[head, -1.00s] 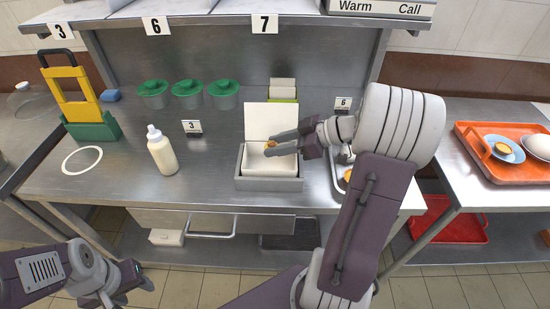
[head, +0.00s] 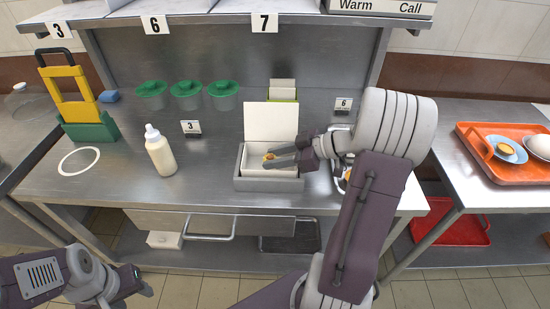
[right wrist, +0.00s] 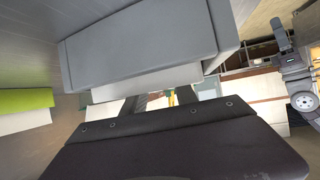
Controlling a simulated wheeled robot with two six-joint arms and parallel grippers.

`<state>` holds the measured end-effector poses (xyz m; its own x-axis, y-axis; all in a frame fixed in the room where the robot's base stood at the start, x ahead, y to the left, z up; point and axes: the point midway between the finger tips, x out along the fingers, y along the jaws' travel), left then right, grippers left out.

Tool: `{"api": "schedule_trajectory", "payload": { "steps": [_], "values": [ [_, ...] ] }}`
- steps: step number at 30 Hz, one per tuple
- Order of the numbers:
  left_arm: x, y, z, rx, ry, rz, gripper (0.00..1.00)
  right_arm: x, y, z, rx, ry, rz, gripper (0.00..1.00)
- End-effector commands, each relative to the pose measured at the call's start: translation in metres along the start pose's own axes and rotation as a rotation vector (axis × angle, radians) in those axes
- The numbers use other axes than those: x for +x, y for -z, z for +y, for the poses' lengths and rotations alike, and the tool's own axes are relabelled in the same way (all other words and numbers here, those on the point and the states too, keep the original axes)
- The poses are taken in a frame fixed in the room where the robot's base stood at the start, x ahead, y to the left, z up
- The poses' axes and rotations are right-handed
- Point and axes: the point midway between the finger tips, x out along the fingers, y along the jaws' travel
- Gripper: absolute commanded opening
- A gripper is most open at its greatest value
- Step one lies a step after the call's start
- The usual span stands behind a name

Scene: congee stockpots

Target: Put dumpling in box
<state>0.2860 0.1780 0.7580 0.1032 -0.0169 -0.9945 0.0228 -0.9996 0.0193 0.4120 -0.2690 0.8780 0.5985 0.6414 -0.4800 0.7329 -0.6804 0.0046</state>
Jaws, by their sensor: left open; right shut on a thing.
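The box (head: 270,125) is white, with its lid standing up at the back, and sits in a grey holder (head: 268,185) at the middle of the counter. My right gripper (head: 271,158) is shut on a small golden-brown dumpling (head: 268,156) and holds it over the open box, near or inside its mouth. How deep it is I cannot tell. In the right wrist view the grey holder (right wrist: 140,50) fills the upper middle and the fingers are mostly hidden. My left gripper (head: 142,288) is open and empty, low at the left, in front of the counter.
A white bottle (head: 160,152), several green-lidded containers (head: 187,92) and a yellow-green rack (head: 80,100) stand to the left. An orange tray (head: 484,163) with plates is on the right table. A metal tray (head: 340,180) is partly behind my right arm.

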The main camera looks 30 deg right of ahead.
Motion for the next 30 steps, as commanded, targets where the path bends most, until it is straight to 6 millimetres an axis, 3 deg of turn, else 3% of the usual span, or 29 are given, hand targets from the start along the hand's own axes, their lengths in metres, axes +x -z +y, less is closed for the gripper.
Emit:
{"api": "schedule_trajectory", "payload": {
  "steps": [13, 14, 15, 25, 30],
  "values": [
    [0.011, -0.001, 0.000, 0.000, 0.000, 0.000, 0.49, 0.003, -0.005, 0.000, -0.001, 0.000, 0.000, 0.00],
    [0.011, -0.001, 0.000, 0.000, 0.000, 0.000, 0.49, 0.003, -0.005, 0.000, -0.001, 0.000, 0.000, 0.40],
    [0.011, -0.001, 0.000, 0.000, 0.000, 0.000, 0.49, 0.003, -0.005, 0.000, -0.001, 0.000, 0.000, 0.43],
    [0.007, -0.001, 0.000, 0.000, 0.000, 0.000, 0.49, 0.002, -0.003, 0.000, 0.000, 0.000, 0.000, 0.43],
    [-0.017, 0.002, 0.000, 0.000, 0.000, 0.000, 0.49, -0.006, 0.012, 0.000, 0.001, 0.000, 0.000, 0.43]
  ]
}}
